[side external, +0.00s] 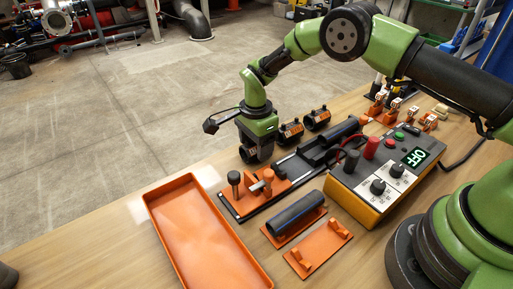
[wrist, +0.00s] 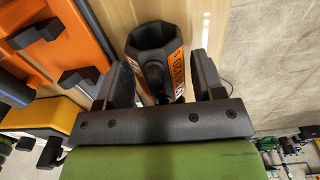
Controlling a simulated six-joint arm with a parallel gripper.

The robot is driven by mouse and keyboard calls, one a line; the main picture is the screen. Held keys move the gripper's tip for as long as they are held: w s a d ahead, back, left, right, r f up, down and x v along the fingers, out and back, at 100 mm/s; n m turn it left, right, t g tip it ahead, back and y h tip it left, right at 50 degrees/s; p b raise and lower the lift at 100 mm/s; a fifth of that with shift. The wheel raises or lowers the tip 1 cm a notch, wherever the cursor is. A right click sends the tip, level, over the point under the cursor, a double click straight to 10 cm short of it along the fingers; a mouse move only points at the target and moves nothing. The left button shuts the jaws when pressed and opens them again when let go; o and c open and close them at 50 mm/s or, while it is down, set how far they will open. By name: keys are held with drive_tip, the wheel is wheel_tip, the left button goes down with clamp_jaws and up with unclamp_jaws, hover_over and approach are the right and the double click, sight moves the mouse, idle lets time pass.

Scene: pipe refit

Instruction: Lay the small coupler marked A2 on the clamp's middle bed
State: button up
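Around a dark, octagonal-ended coupler (wrist: 150,42) with an orange label, the fingers of my gripper (wrist: 165,78) stand one on each side. The label is too oblique to read surely. In the side external view, my gripper (side external: 256,150) points down at the table, left of two other orange-labelled couplers, one nearer (side external: 291,131) and one farther (side external: 317,118). Whether the fingers press on the coupler is unclear. The clamp (side external: 288,168) is a dark railed frame with an orange block (side external: 252,196) at its near end, right of my gripper. Its middle bed is not clearly distinguishable.
An empty orange tray (side external: 153,205) lies at the front left. A dark pipe (side external: 296,212) rests on an orange stand, beside an orange plate (side external: 318,248). A control box (side external: 385,170) showing OFF stands right of the clamp. Small orange-and-white parts (side external: 393,110) stand behind it.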

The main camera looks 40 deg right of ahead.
drive_tip(key=c, duration=0.6)
drive_tip(key=shift+r, duration=0.1)
drive_tip(key=shift+r, duration=1.4)
drive_tip(key=shift+r, duration=0.15)
drive_tip(key=shift+r, duration=0.85)
